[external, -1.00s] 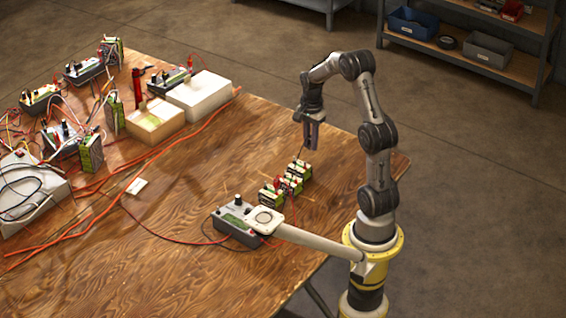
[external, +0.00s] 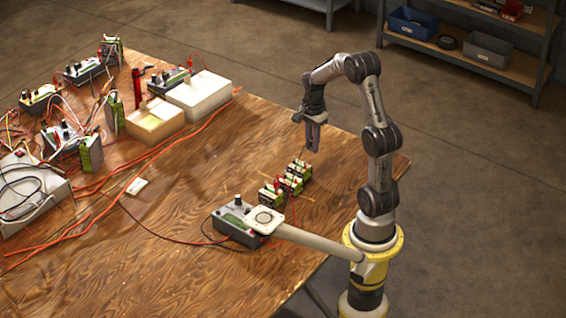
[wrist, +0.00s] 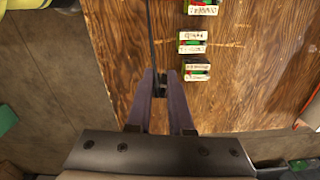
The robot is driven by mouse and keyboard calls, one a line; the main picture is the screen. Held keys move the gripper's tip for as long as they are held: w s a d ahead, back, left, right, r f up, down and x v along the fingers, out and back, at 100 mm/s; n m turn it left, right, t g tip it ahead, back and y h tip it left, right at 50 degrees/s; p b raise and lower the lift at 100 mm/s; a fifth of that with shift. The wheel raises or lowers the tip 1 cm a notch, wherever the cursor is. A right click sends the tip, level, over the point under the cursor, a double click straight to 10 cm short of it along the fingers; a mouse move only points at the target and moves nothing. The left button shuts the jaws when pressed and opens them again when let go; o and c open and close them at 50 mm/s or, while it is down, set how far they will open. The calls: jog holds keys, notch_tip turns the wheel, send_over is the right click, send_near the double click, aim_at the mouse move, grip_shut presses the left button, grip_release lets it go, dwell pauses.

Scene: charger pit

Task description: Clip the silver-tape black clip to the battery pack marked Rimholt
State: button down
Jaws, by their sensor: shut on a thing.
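My gripper (external: 313,147) is above the plywood table, near the far end of a row of battery packs. In the wrist view my gripper (wrist: 160,82) is shut on a small black clip (wrist: 160,90). The clip's black lead (wrist: 152,35) runs up the picture. Silver tape cannot be made out. Three green packs with white labels show to the right of the fingers: a near one (wrist: 198,72), a middle one (wrist: 193,42) and a far one (wrist: 203,7). The labels are too small to read, so I cannot tell which is Rimholt. The packs also show in the external view (external: 290,184).
A grey charger box (external: 236,222) stands beside the packs, next to a white plate on an arm (external: 264,221). Other chargers, white boxes (external: 199,95) and tangled leads fill the table's far left. Orange cords cross the wood. The table's right edge is near my gripper.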

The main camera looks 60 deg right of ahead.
jog(key=w+a+m, duration=0.9)
jog(key=w+m, duration=0.3)
jog(key=m, duration=0.5)
jog(key=shift+s+d+f, duration=0.1)
jog(key=shift+d+f, duration=0.05)
jog(key=shift+f, duration=1.25)
jog(key=shift+s+d+f, duration=0.1)
jog(key=shift+f, duration=1.3)
jog(key=shift+f, duration=0.2)
jog(key=shift+f, duration=3.3)
jog(key=shift+f, duration=0.2)
jog(key=c, duration=0.7)
grip_release()
jog(key=shift+c, duration=0.2)
